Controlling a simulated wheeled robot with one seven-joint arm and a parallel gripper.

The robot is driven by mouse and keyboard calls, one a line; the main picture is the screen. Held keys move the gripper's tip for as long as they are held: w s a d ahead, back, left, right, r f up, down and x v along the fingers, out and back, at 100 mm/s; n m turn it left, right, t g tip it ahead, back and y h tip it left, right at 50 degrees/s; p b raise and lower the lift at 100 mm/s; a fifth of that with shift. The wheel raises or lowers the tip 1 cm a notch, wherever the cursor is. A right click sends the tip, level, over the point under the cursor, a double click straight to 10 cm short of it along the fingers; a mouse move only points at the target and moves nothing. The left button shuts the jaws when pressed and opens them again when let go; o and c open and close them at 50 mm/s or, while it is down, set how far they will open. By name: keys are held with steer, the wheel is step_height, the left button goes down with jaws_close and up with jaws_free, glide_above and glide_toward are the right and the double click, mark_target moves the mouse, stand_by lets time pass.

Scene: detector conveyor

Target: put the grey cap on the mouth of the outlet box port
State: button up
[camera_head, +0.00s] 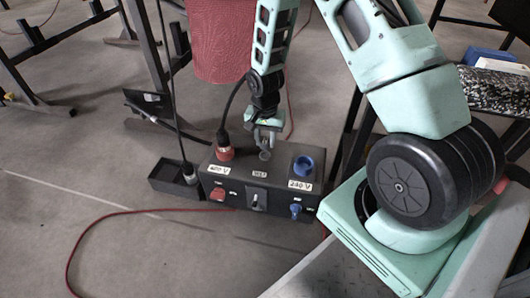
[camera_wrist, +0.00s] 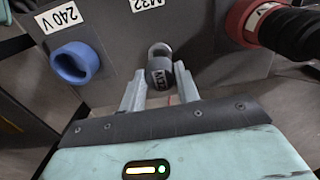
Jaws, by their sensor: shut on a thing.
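The dark grey cap (camera_wrist: 160,72), with pale lettering, is between the two fingers of my gripper (camera_wrist: 160,84) in the wrist view. The gripper is shut on it. Just beyond the cap is the light grey round mouth of a port (camera_wrist: 159,49), under the label M32. The cap hides part of this mouth, and I cannot tell whether they touch. In the head view my gripper (camera_head: 266,137) hangs above the middle of the dark outlet box (camera_head: 270,184), between its red plug and its blue socket.
The blue socket (camera_head: 304,165) stands on one side of the port. The red plug (camera_head: 225,152) with its black cable stands on the other. A black tray (camera_head: 170,182) adjoins the box's left end. A red cable (camera_head: 82,238) lies on the open floor in front.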

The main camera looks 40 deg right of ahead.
mark_target(265, 141)
steer(key=shift+f+b, duration=0.95)
steer(key=shift+f, duration=0.8)
steer(key=shift+f, duration=0.15)
steer(key=o, duration=1)
steer(key=shift+c, duration=0.2)
